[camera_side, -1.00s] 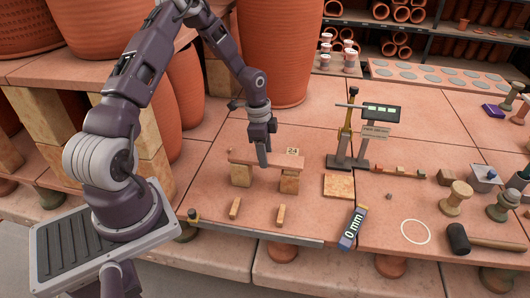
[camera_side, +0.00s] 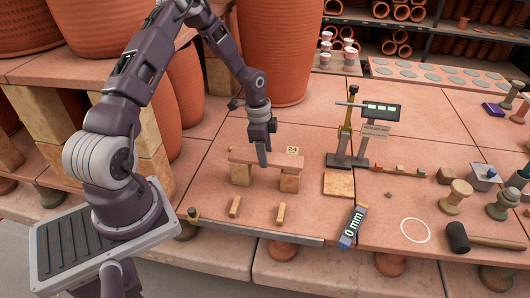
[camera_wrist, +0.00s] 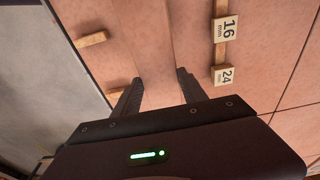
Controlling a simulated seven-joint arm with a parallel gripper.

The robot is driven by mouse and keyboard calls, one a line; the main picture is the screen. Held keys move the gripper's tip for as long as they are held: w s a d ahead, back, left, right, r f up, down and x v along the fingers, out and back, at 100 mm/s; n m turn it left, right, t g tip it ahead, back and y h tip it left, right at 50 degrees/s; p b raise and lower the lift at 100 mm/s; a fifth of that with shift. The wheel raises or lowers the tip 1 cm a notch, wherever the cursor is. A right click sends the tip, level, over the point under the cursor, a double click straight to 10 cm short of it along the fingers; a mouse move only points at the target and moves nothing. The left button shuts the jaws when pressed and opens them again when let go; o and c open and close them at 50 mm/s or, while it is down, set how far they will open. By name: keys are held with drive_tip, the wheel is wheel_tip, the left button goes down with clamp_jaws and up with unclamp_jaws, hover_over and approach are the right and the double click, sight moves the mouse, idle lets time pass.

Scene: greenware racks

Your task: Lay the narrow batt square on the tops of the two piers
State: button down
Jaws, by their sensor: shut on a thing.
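The narrow batt (camera_side: 250,159) is a flat terracotta-coloured bar. It lies level across the left pier (camera_side: 241,175) and the right pier (camera_side: 289,182), two short tan blocks. Its underside looks to be on their tops, though a thin gap cannot be ruled out. My gripper (camera_side: 264,160) points down and is shut on the batt near its middle. In the wrist view the batt (camera_wrist: 145,35) runs away between the two dark fingers of my gripper (camera_wrist: 157,88). The piers' tops are mostly hidden under the batt.
Two small wooden sticks (camera_side: 235,207) (camera_side: 281,214) lie in front of the piers. A number tag, 24 (camera_side: 292,151), stands behind the batt; another, 16 (camera_wrist: 226,28), shows in the wrist view. A gauge stand (camera_side: 346,135), tan tile (camera_side: 338,185) and 0 mm block (camera_side: 352,226) are to the right.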

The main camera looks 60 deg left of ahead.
drive_tip(key=c, duration=0.6)
unclamp_jaws()
drive_tip(key=shift+o, duration=0.7)
drive_tip(key=o, duration=0.4)
drive_tip(key=shift+s+a+r, duration=0.15)
drive_tip(key=shift+r, duration=1.35)
drive_tip(key=shift+s+a+r, duration=0.1)
drive_tip(key=shift+s+r, duration=0.05)
drive_tip(key=shift+r, duration=1.35)
